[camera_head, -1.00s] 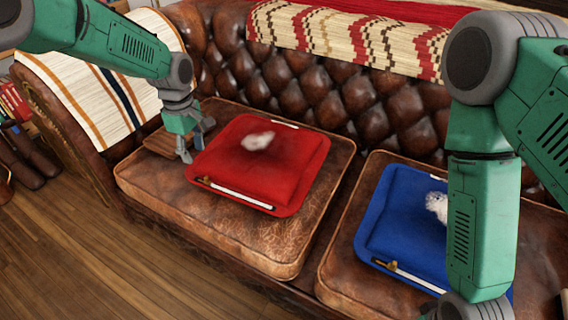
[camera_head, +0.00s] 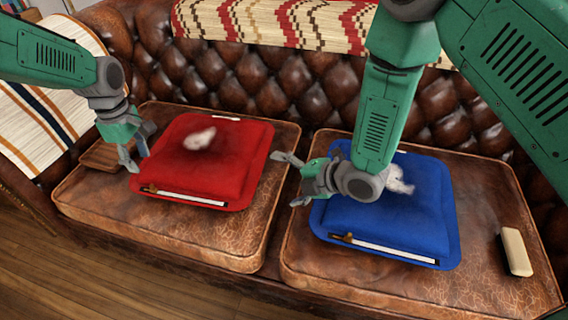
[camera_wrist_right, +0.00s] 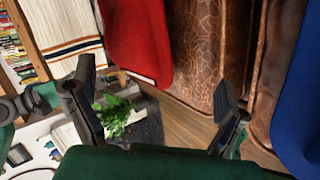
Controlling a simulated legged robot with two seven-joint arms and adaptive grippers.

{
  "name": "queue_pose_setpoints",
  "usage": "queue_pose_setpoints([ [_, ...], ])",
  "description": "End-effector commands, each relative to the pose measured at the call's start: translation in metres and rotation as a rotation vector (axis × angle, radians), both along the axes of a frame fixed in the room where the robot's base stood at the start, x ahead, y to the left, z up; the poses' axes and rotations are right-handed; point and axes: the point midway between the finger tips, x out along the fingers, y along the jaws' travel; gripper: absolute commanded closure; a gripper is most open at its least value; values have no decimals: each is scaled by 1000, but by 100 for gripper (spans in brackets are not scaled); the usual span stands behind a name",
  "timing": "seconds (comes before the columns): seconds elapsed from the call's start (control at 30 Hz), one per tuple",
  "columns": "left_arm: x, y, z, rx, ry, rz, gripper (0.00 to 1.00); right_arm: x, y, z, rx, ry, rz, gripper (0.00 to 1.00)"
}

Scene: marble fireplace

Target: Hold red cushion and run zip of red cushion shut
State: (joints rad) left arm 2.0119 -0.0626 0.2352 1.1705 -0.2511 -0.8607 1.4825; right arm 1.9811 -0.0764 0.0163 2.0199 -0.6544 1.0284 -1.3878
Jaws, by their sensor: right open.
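The red cushion (camera_head: 230,150) lies on the left sofa seat. It also shows at the top of the right wrist view (camera_wrist_right: 140,40). Its zip (camera_head: 190,198) runs along the front edge as a pale strip, with a small brown-gold pull (camera_head: 150,188) at the left end. White fluff (camera_head: 199,139) sits on top of the cushion. My left gripper (camera_head: 137,152) is at the cushion's left edge, its fingers apart; whether it touches the cushion I cannot tell. My right gripper (camera_head: 288,180) is open and empty, right of the red cushion, pointing left.
A blue cushion (camera_head: 420,215) with fluff and its own zip lies beneath my right arm. A cream-and-black block (camera_head: 515,252) lies on the right seat. A small wooden tray (camera_head: 100,157) is left of the red cushion. The tufted backrest (camera_head: 270,85) rises behind.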

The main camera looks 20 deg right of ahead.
Motion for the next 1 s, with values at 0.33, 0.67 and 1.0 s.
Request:
queue_pose_setpoints([
  [0.33, 0, 4, -1, -5, 0, 0, 66, 37, 5, 15, -105, -147, 129, 6],
  [0.67, 0, 1, 0, -2, 0, 0, 66, 75, 39, -19, -98, -145, 125, 6],
  [1.0, 0, 2, 0, -3, 0, 0, 66, 107, 71, -46, -98, -142, 124, 6],
])
